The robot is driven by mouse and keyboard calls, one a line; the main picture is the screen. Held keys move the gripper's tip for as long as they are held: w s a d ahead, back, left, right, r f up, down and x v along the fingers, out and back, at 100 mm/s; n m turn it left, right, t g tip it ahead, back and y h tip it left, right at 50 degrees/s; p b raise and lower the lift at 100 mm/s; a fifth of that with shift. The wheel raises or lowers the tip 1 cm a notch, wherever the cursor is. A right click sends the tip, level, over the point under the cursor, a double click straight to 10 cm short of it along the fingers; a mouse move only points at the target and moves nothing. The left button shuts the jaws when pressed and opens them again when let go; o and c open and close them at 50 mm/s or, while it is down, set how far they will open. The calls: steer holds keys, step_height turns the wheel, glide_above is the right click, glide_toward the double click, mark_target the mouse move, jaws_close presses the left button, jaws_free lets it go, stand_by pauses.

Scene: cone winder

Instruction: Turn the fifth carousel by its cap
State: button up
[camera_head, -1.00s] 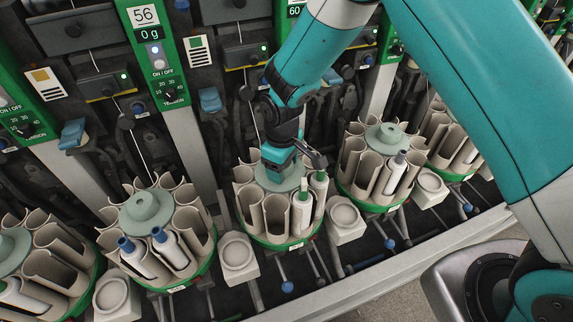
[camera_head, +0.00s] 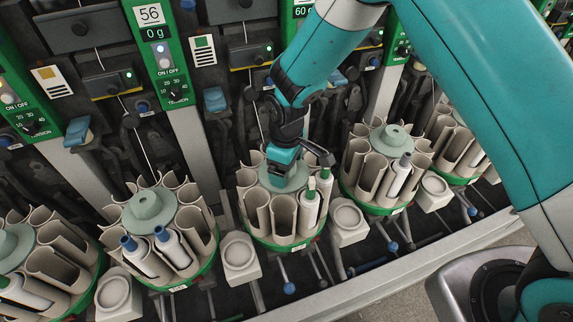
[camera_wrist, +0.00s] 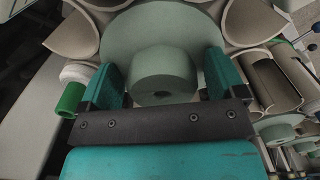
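The carousel under my gripper (camera_head: 284,215) is a ring of beige open tubes on a green-rimmed base. Two white bobbins (camera_head: 310,208) stand in its front right tubes. Its pale green cap has a round raised knob, clear in the wrist view (camera_wrist: 163,75). My gripper (camera_wrist: 163,85) is open, with one teal finger on each side of the knob and a visible gap on both sides. In the head view my gripper (camera_head: 282,172) is down at the cap and hides part of it. No number on this carousel is readable.
Similar carousels stand close on the left (camera_head: 148,207) and right (camera_head: 392,137). Pale blocks with round dishes (camera_head: 238,252) sit between them. The dark machine face with green panels (camera_head: 160,50) rises behind. A grey rail runs along the front.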

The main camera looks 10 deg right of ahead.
step_height(320, 180, up, 17)
steer(key=b, duration=0.2)
steer(key=shift+r, duration=0.2)
stand_by(0.4)
steer(key=s+d+r+m+y, duration=0.1)
steer(key=s+d+r, duration=0.1)
steer(key=s, duration=0.5)
steer(key=s+d+r+m+y, duration=0.1)
steer(key=s+d+r, duration=0.1)
steer(key=s, duration=0.6)
steer(key=s+d+r+m+y, duration=0.2)
steer(key=s+d+r, duration=0.1)
steer(key=s, duration=0.5)
steer(key=shift+r, duration=0.25)
steer(key=shift+s, duration=0.1)
